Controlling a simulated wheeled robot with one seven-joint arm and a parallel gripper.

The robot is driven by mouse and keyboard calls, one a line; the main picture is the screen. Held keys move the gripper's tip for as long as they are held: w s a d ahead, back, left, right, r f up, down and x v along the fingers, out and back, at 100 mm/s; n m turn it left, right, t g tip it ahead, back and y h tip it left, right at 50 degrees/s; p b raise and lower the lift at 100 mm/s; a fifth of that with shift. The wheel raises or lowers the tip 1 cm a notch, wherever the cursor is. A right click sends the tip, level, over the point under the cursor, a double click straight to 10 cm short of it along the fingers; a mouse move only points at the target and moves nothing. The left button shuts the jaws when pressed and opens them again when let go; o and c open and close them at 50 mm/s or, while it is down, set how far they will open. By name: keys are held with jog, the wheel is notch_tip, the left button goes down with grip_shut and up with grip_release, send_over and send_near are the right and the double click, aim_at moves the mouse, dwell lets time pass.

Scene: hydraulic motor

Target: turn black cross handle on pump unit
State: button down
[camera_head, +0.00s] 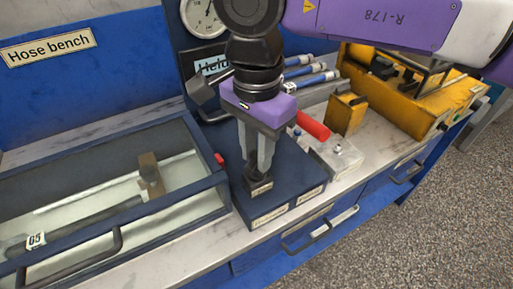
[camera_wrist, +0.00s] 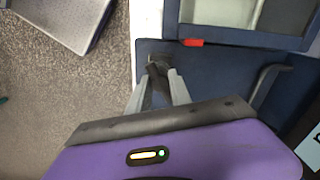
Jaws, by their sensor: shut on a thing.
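My gripper (camera_head: 259,176) points down over the unit's front left part. In the wrist view its two grey fingers (camera_wrist: 161,77) close in on the black cross handle (camera_wrist: 156,66), near the block's edge. My gripper is shut on the handle. The fingers hide most of the handle, so its turn angle cannot be told.
A glass-topped case (camera_head: 100,205) with a dark handle stands close on the left. A round gauge (camera_head: 203,16) is behind. A red cylinder (camera_head: 313,126), a small yellow box (camera_head: 346,113) and a larger yellow unit (camera_head: 418,100) stand to the right. Drawer handles stick out in front.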

jog(key=n, duration=0.5)
jog(key=shift+r+n+p, duration=0.1)
jog(key=shift+n+p, duration=0.25)
jog(key=shift+n, duration=0.05)
jog(key=n, duration=0.5)
jog(key=shift+p, duration=0.35)
jog(key=shift+n, duration=0.4)
jog(key=c, duration=1.2)
grip_release()
notch_tip(320, 180, up, 8)
jog(key=shift+f, duration=0.15)
